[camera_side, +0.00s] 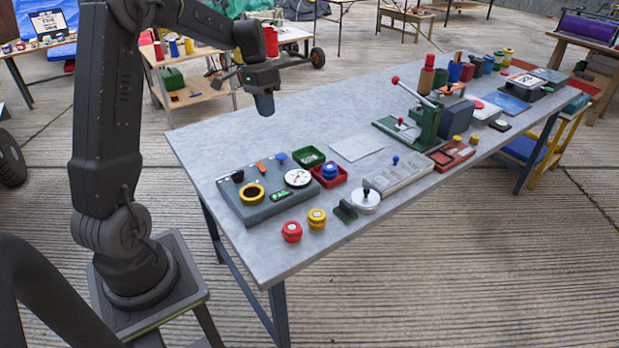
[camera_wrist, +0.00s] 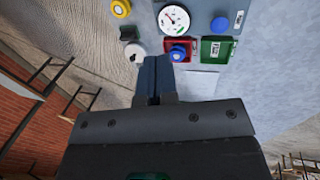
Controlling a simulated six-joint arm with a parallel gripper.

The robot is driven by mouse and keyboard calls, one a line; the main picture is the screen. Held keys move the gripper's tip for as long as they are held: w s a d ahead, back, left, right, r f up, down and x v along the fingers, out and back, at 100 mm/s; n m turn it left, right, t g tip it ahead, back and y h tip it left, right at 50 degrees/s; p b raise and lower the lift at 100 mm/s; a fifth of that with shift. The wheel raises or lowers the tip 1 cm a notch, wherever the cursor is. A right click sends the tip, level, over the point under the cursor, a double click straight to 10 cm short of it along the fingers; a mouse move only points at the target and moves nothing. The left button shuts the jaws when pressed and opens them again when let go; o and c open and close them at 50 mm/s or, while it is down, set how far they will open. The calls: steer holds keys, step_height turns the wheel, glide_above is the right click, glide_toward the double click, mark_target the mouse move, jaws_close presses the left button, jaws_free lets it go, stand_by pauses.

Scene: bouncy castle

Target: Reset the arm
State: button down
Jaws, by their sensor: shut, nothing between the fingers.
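My gripper (camera_side: 264,104) hangs in the air above the back left part of the grey work table (camera_side: 300,142), fingers pointing down, clear of everything on it. In the wrist view my gripper (camera_wrist: 152,60) shows its two dark fingers pressed together with nothing between them. A grey control panel (camera_side: 232,212) with a yellow ring, a white gauge (camera_side: 298,177) and small knobs lies below it at the near left of the table. The gauge (camera_wrist: 173,19) also shows in the wrist view.
Beside the panel are a green tray (camera_side: 308,157), a red tray with a blue knob (camera_side: 329,173), a red knob (camera_side: 291,231) and a yellow knob (camera_side: 317,218). A green lever press (camera_side: 424,122) stands mid-table. Bare tabletop lies behind the panel.

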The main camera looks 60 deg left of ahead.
steer(key=s+d+r+y, duration=0.1)
steer(key=s+d+r, duration=0.1)
steer(key=d+r, duration=0.5)
steer(key=s+d+t+y, duration=0.2)
steer(key=s+d+t, duration=0.3)
steer(key=s+d, duration=1)
steer(key=d, duration=0.3)
steer(key=shift+s, duration=0.4)
steer(key=shift+f, duration=0.1)
